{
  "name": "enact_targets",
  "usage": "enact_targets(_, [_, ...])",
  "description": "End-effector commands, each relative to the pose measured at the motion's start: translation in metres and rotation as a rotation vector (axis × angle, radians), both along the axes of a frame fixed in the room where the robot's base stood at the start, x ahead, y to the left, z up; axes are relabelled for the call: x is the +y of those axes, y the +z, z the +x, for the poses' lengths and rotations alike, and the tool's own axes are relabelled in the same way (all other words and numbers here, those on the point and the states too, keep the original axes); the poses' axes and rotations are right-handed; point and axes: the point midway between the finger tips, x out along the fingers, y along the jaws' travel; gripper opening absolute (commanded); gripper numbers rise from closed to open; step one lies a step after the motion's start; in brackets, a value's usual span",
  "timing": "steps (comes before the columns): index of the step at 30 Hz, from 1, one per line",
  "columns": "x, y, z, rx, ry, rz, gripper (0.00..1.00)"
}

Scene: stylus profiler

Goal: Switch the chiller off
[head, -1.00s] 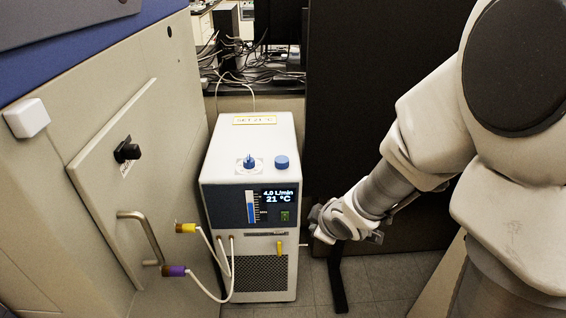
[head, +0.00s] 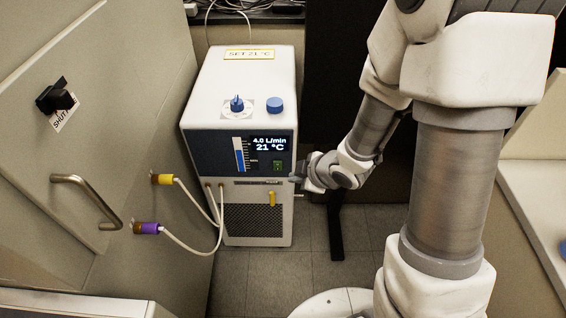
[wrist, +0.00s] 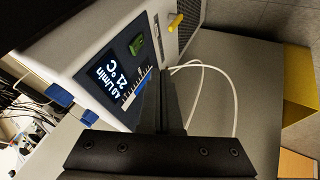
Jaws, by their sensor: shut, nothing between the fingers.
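The chiller (head: 250,75) is a white box on the floor with a dark front panel. Its lit display (head: 269,144) reads 4.0 L/min and 21 °C. A green rocker switch (head: 278,166) sits below the display; it also shows in the wrist view (wrist: 137,44). I cannot tell which side of the rocker is pressed. My gripper (head: 295,179) is at the panel's lower right edge, just right of and below the switch, apparently apart from it. In the wrist view its dark fingers (wrist: 164,85) are shut and empty, pointing along the chiller front.
A yellow lever (head: 272,199) sits below the panel. White hoses run from the chiller to yellow (head: 162,179) and purple (head: 146,228) fittings on the cabinet at left, which has a metal handle (head: 88,196). Floor is clear in front.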

Motion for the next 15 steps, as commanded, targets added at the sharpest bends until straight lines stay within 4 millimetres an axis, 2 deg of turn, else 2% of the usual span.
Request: enact_targets(15, [0.0026,-0.0054,0.0010,0.001,0.007,0.002,0.00])
